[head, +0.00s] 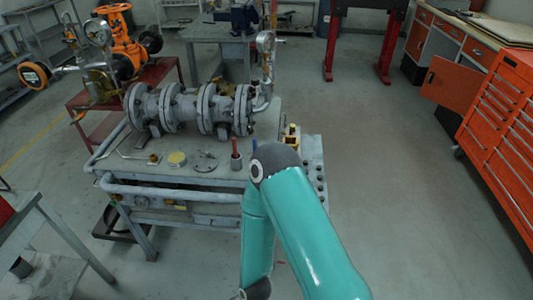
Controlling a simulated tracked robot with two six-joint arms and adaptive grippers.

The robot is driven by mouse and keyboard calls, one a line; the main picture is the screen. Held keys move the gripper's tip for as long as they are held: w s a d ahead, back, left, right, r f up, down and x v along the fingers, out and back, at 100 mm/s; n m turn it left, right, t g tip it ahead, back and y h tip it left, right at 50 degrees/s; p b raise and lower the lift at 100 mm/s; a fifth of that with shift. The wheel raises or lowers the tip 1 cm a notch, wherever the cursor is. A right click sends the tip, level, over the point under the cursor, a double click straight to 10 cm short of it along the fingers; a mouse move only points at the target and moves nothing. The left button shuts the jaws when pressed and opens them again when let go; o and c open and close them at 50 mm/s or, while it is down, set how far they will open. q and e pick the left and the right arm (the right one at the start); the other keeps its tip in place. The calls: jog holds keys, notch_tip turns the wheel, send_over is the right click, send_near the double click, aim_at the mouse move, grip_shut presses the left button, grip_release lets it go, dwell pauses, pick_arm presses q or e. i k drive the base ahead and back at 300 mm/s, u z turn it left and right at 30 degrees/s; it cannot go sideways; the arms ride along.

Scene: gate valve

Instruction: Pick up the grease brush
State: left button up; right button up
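A slim upright item with a red handle (235,146) stands on the grey workbench (205,175), near its right part; it may be the grease brush, but it is too small to tell. My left gripper does not show.
A flanged grey pipe assembly (188,108) runs along the back of the bench. An orange valve (125,45) with gauges stands behind left on a red stand. A red tool cabinet (505,125) stands at the right. The floor between bench and cabinet is clear.

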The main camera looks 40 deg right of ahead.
aim_at(234, 139)
jog(key=z, duration=0.6)
jog(key=i, duration=1)
